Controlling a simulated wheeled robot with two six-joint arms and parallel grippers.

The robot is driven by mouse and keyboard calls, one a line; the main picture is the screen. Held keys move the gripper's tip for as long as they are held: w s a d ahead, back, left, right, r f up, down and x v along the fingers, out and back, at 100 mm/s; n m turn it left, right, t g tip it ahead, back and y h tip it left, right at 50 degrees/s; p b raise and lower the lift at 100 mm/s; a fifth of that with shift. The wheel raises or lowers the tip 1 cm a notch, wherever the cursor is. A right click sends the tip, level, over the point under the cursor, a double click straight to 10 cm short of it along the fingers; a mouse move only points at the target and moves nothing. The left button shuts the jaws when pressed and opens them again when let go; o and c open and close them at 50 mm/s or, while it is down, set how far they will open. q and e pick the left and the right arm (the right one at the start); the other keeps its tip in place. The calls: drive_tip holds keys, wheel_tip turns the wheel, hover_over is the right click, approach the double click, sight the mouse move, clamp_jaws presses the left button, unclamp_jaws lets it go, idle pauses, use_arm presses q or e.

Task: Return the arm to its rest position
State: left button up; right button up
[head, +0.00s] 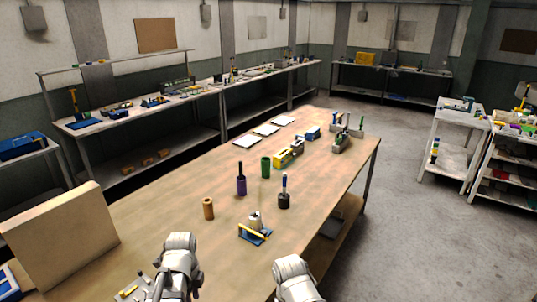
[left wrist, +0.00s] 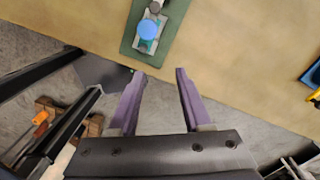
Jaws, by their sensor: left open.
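My left gripper (left wrist: 161,74) is open and empty in the left wrist view. Its two purple fingers point toward the table edge. A green mat (left wrist: 175,28) lies on the table just beyond the fingertips, bearing a small grey device with a round blue top (left wrist: 148,29). The fingers appear apart from the mat. In the head view my two pale arms come in at the bottom edge; neither gripper can be made out there. My right gripper is not in view.
The long wooden table (head: 180,222) bears a brown cylinder (head: 208,208), a purple cup (head: 241,187), a green cup (head: 265,168), a dark cup (head: 284,201) and a blue-based stand (head: 255,234). A tan panel (head: 62,240) stands at left. Open floor (head: 430,240) lies right.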

use_arm(q)
drive_tip(key=s+d+f+n+b, duration=0.3)
drive_tip(key=d+n, duration=0.4)
drive_tip(key=d, duration=0.1)
drive_tip(key=s+d+f+n+b, duration=0.3)
drive_tip(key=s+d+n, duration=0.1)
drive_tip(key=d+n, duration=0.4)
drive_tip(key=shift+d+f+y, duration=0.3)
drive_tip(key=shift+d+y, duration=0.1)
